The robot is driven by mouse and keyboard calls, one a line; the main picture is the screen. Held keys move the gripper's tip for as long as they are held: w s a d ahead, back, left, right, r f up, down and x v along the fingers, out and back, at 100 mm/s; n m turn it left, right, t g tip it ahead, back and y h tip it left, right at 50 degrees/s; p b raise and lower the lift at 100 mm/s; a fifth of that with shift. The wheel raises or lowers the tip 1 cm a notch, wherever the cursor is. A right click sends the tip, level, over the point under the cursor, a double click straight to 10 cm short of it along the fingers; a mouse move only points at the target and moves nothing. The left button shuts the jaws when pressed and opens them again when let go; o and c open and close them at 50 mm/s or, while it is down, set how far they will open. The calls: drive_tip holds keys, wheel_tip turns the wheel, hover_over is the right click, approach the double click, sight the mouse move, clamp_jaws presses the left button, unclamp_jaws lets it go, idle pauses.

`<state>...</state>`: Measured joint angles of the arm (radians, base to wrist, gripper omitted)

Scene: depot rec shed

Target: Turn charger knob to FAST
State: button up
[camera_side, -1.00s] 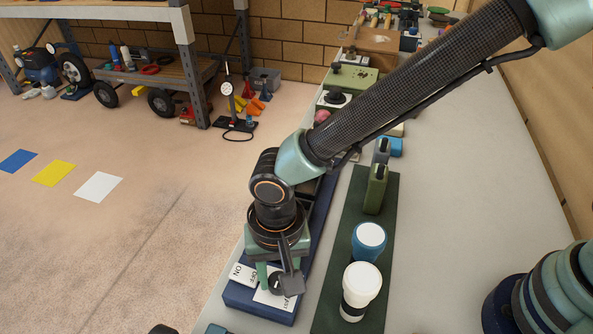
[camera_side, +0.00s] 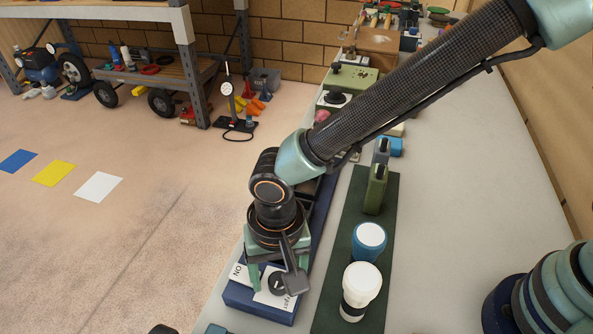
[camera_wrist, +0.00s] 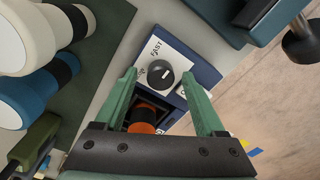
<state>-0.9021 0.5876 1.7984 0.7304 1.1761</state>
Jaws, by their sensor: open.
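The charger is a dark blue box (camera_side: 258,307) with white label plates on top, at the bench's left edge in the side view. Its round dark knob (camera_wrist: 160,74) sits on a white plate (camera_wrist: 176,49) marked FAST in the wrist view. A short white mark shows on the knob, away from the FAST lettering. The knob also shows in the side view (camera_side: 276,284). My gripper (camera_wrist: 160,80) is open, its green fingers on either side of the knob, with gaps visible. In the side view my gripper (camera_side: 277,287) is low over the box.
An orange-topped round part (camera_wrist: 142,127) lies between my finger bases in the wrist view.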

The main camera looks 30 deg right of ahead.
drive_tip(key=n, duration=1.7)
drive_tip(key=shift+a, duration=0.1)
wheel_tip(320, 180, up, 13)
drive_tip(key=w+d+r+m+t, duration=0.1)
drive_tip(key=d+r+m, duration=0.1)
drive_tip(key=d, duration=0.6)
drive_tip(key=w+d+r+m+t, duration=0.1)
drive_tip(key=w+d+r+m, duration=0.1)
drive_tip(key=d, duration=0.6)
drive_tip(key=w+d+r+m+t+y, duration=0.1)
drive_tip(key=w+d+r+m, duration=0.1)
drive_tip(key=d+m, duration=0.3)
drive_tip(key=shift+d+r, duration=0.75)
drive_tip(key=shift+d, duration=1.1)
